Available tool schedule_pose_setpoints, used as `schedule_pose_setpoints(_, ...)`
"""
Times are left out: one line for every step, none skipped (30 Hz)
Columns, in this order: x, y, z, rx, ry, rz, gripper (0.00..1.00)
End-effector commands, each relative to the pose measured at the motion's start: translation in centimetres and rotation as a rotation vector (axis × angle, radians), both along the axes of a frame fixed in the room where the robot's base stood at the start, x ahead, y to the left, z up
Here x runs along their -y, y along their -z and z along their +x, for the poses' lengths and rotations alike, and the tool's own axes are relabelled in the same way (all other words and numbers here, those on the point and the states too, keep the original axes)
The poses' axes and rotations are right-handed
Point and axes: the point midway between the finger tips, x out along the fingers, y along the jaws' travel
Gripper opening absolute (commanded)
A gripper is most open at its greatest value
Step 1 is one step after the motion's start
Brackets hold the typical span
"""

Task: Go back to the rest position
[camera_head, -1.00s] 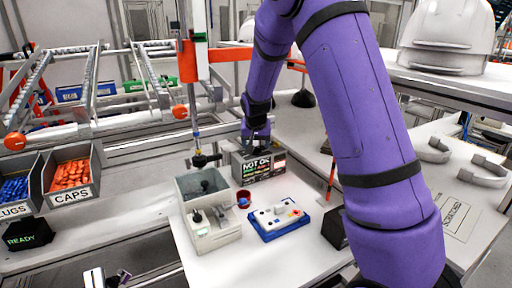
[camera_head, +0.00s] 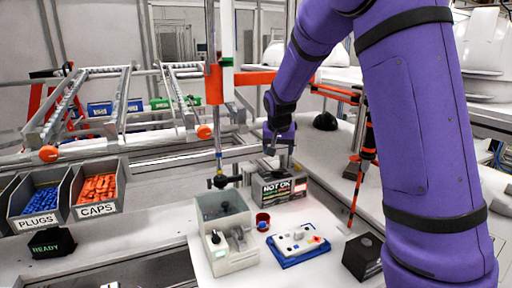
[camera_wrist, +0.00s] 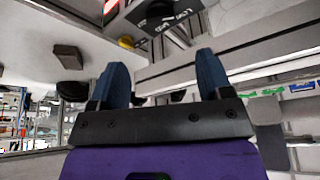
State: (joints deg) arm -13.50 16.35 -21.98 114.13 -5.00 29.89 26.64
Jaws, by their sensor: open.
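My purple arm comes down the right side of the head view and bends back to the middle. My gripper (camera_head: 277,152) is small there, just above or behind the box marked NOT OK (camera_head: 284,189); whether it touches the box cannot be told. In the wrist view, my gripper (camera_wrist: 161,78) has its two dark blue fingers wide apart, with nothing held between them. A dark box with white lettering (camera_wrist: 165,16) shows beyond the fingers.
A grey open-topped fixture (camera_head: 228,246), a small red cup (camera_head: 262,222) and a blue-edged white tray (camera_head: 299,244) stand on the bench. PLUGS (camera_head: 20,222) and CAPS (camera_head: 79,212) bins are left. White helmet shells (camera_head: 482,50) are upper right.

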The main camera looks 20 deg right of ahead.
Motion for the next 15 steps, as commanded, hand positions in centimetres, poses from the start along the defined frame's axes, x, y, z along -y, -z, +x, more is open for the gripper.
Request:
schedule_pose_setpoints(0.0, 0.0, 0.0, 0.0, 0.0, 0.0, 0.72)
schedule_pose_setpoints(0.0, 0.0, 0.0, 0.0, 0.0, 0.0, 0.72)
schedule_pose_setpoints(0.0, 0.0, 0.0, 0.0, 0.0, 0.0, 0.72)
schedule_pose_setpoints(0.0, 0.0, 0.0, 0.0, 0.0, 0.001, 0.72)
schedule_pose_setpoints(0.0, -0.1, -0.1, 0.001, -0.001, 0.002, 0.72)
schedule_pose_setpoints(-0.1, -0.4, -0.3, 0.002, -0.003, 0.005, 0.72)
schedule_pose_setpoints(-0.1, -0.6, -0.6, 0.003, -0.007, 0.008, 0.72)
schedule_pose_setpoints(-0.2, -1.0, -1.0, 0.004, -0.009, 0.012, 0.72)
schedule_pose_setpoints(-0.3, -1.6, -1.6, 0.006, -0.017, 0.019, 0.72)
schedule_pose_setpoints(-0.4, -2.1, -2.2, 0.006, -0.023, 0.025, 0.72)
schedule_pose_setpoints(-0.6, -2.7, -2.8, 0.007, -0.032, 0.031, 0.72)
schedule_pose_setpoints(-0.8, -3.5, -3.8, 0.01, -0.045, 0.04, 0.72)
schedule_pose_setpoints(-1.0, -4.1, -4.7, 0.011, -0.055, 0.047, 0.72)
schedule_pose_setpoints(-1.2, -4.8, -5.6, 0.012, -0.068, 0.054, 0.72)
schedule_pose_setpoints(-1.5, -5.6, -6.7, 0.014, -0.084, 0.062, 0.72)
